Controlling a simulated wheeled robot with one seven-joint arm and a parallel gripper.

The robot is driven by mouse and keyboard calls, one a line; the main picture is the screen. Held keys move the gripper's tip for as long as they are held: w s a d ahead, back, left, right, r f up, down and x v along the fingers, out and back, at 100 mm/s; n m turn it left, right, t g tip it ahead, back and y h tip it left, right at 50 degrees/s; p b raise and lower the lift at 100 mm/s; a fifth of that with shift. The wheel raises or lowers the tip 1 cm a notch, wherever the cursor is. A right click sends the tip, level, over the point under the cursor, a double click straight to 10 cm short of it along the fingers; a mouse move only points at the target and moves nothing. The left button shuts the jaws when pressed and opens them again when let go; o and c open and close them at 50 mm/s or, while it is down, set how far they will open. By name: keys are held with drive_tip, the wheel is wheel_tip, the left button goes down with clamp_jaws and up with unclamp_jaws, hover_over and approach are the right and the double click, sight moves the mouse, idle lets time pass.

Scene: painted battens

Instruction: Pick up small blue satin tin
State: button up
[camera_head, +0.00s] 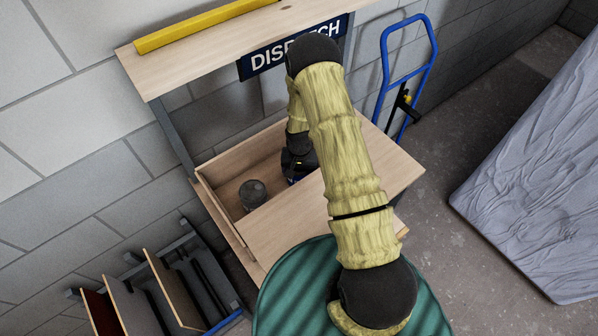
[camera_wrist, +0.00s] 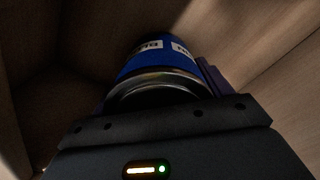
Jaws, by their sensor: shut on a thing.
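The small blue tin (camera_wrist: 158,62) shows in the wrist view, with a blue side, white label patches and a shiny metal rim. My gripper (camera_head: 297,174) reaches down into the wooden compartment of the bench in the head view. It is shut on the tin; the fingers are mostly hidden behind the dark gripper body in the wrist view. In the head view only a sliver of blue (camera_head: 294,181) shows below my gripper, and the rest of the tin is hidden by it and the wooden panel. I cannot tell whether the tin touches the compartment floor.
A dark grey round container (camera_head: 253,194) stands in the same compartment, left of my gripper. Wooden walls (camera_head: 228,221) surround it. A shelf (camera_head: 190,65) with a DISPATCH sign (camera_head: 262,62) overhangs behind. A green ribbed drum (camera_head: 285,290) stands in front. A blue hand truck (camera_head: 384,75) is to the right.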

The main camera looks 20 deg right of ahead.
wheel_tip(320, 180, up, 9)
drive_tip(key=b, duration=0.3)
drive_tip(key=shift+r, duration=0.45)
drive_tip(key=shift+r, duration=0.1)
